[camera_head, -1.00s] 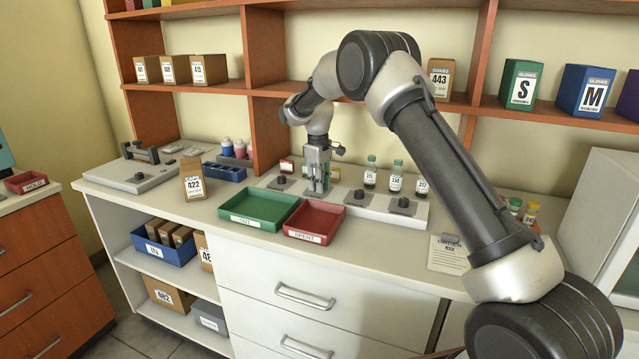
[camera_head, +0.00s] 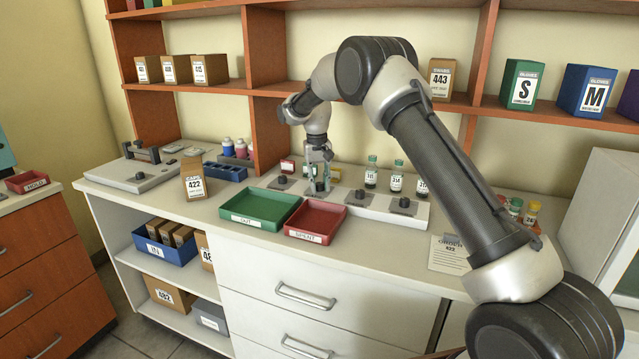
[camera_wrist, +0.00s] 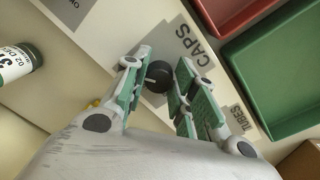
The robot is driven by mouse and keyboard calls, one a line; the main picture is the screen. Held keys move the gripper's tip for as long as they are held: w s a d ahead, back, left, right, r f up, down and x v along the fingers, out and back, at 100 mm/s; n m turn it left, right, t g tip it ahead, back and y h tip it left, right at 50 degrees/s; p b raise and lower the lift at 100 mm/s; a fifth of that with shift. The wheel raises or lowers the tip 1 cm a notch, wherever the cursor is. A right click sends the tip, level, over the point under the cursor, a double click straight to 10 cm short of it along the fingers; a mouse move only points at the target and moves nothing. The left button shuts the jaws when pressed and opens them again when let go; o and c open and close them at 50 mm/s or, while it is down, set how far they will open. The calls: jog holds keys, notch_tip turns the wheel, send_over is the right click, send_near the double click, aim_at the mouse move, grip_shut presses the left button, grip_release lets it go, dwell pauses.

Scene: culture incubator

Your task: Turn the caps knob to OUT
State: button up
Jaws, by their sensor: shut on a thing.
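The caps knob (camera_wrist: 158,77) is a round black knob with a pale pointer line, beside the printed word CAPS (camera_wrist: 190,45) in the wrist view. My gripper (camera_wrist: 160,80) has its two green-padded fingers on either side of the knob and is shut on it. In the head view my gripper (camera_head: 319,182) points down at the white panel (camera_head: 385,212) behind the red tray, and it hides the knob there. I cannot read which marking the pointer faces.
A green OUT tray (camera_head: 247,222) and a red SPENT tray (camera_head: 318,232) stand in front of the panel. Labelled vials (camera_head: 371,178) stand behind it. A brown box (camera_head: 193,188) is at the left. A TUBES label (camera_wrist: 236,118) lies near the gripper.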

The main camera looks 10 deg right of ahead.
aim_at(317, 184)
jog(key=shift+m, duration=0.4)
jog(key=o, duration=1)
jog(key=shift+o, duration=0.2)
notch_tip(317, 184, up, 12)
jog(key=shift+a, duration=0.3)
